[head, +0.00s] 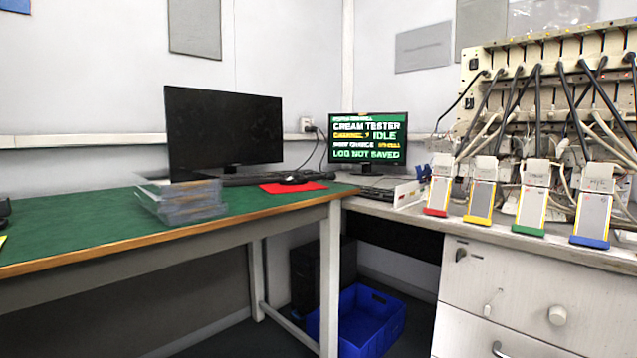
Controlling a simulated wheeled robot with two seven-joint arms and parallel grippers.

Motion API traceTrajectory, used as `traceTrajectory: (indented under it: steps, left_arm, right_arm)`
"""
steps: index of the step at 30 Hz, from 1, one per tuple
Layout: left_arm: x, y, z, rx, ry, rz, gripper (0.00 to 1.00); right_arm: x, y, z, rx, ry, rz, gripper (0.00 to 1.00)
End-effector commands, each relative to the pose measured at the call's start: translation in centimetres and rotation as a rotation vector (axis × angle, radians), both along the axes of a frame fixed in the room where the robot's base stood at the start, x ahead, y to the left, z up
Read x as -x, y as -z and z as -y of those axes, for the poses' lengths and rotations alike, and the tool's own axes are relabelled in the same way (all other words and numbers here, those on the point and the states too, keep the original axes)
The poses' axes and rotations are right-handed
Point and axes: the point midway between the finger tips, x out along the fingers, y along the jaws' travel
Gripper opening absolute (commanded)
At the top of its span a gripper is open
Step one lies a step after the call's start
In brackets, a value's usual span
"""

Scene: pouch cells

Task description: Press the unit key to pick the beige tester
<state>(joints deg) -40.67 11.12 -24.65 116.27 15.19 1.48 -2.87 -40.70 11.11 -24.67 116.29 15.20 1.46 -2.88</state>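A beige tester (590,75) with rows of cables stands at the right on the grey bench. A lit screen (367,138) in the back corner has green bands and reads "CREAM TESTER", "IDLE" and "LOG NOT SAVED"; some small text is too blurred to read. I cannot make out a unit key. Neither of my grippers is in view.
Several pouch cells in stands with red (436,212), yellow, green and blue (589,242) feet line the bench front. A dark monitor (223,130), clear trays (180,200) and red mat (293,187) are on the green table (90,220). A blue crate (365,320) is on the floor.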

Motion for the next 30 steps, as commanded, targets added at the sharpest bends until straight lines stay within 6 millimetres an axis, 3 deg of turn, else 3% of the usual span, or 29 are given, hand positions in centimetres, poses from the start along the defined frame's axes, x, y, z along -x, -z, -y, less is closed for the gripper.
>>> traceTrajectory:
  steps: [1, 3, 30]
  left_arm:
    - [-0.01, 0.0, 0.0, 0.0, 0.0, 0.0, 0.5]
    - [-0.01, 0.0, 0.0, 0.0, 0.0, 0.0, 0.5]
    - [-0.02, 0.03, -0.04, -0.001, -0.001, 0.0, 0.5]
  right_arm:
    - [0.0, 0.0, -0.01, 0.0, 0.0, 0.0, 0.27]
    - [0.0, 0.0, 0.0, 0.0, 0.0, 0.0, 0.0]
    - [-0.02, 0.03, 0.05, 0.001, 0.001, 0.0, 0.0]
